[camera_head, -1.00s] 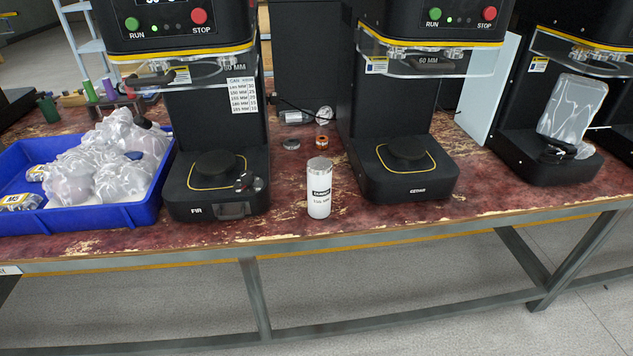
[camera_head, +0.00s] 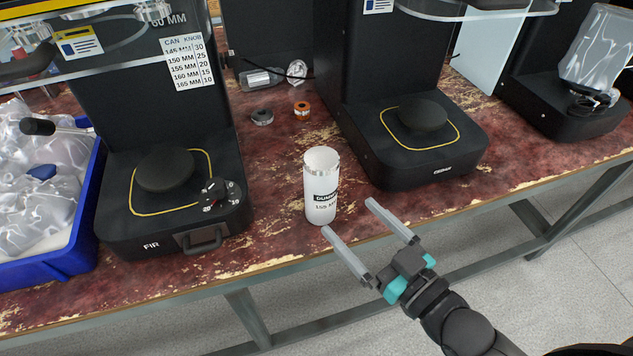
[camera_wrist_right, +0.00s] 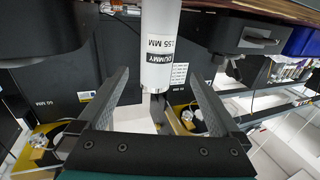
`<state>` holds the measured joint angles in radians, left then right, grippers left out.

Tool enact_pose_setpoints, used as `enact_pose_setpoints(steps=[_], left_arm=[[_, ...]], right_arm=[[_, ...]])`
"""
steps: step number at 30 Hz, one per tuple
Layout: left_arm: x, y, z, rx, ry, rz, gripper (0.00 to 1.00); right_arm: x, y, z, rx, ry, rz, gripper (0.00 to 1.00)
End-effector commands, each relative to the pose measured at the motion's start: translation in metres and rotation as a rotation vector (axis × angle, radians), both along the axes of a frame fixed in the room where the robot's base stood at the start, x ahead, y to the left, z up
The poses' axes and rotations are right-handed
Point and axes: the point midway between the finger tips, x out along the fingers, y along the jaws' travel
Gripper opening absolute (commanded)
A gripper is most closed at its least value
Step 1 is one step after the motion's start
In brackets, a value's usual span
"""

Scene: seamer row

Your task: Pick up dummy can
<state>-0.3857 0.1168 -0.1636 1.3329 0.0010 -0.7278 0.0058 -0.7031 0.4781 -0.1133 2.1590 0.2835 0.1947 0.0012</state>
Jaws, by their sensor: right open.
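The dummy can (camera_head: 321,188) is a white cylinder with a metal rim and a black "DUMMY" label marked 155 MM. It stands upright on the worn red bench near its front edge, between two black seamers. My right gripper (camera_head: 347,215) is open and empty, just to the right and front of the can, its fingers pointing toward the bench. In the right wrist view the can (camera_wrist_right: 160,45) appears upside down, beyond and between the open fingers (camera_wrist_right: 160,85); I cannot tell whether it is within their reach. My left gripper is not in view.
The left seamer (camera_head: 170,225) has a knob and front handle. A blue crate (camera_head: 75,255) of clear bags is at left. An orange ring (camera_head: 302,110) and a grey disc (camera_head: 262,117) lie behind the can.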

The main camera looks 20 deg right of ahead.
Motion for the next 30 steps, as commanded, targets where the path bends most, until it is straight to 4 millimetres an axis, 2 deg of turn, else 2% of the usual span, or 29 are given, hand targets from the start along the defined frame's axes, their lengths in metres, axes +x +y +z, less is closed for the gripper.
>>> enact_pose_setpoints(steps=[3,12,16,23,30], left_arm=[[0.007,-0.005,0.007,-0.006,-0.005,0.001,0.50],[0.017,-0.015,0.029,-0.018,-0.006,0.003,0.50],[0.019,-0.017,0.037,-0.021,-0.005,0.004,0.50],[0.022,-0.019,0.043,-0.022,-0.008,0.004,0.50],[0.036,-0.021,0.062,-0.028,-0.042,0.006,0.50]], right_arm=[[0.019,0.006,0.000,0.001,-0.006,-0.001,1.00],[0.060,0.021,-0.001,0.002,-0.002,-0.002,1.00],[0.072,0.026,-0.001,0.001,-0.001,-0.001,1.00],[0.080,0.028,-0.001,0.001,0.001,-0.001,1.00],[0.104,0.033,0.001,0.000,-0.002,-0.001,1.00]])
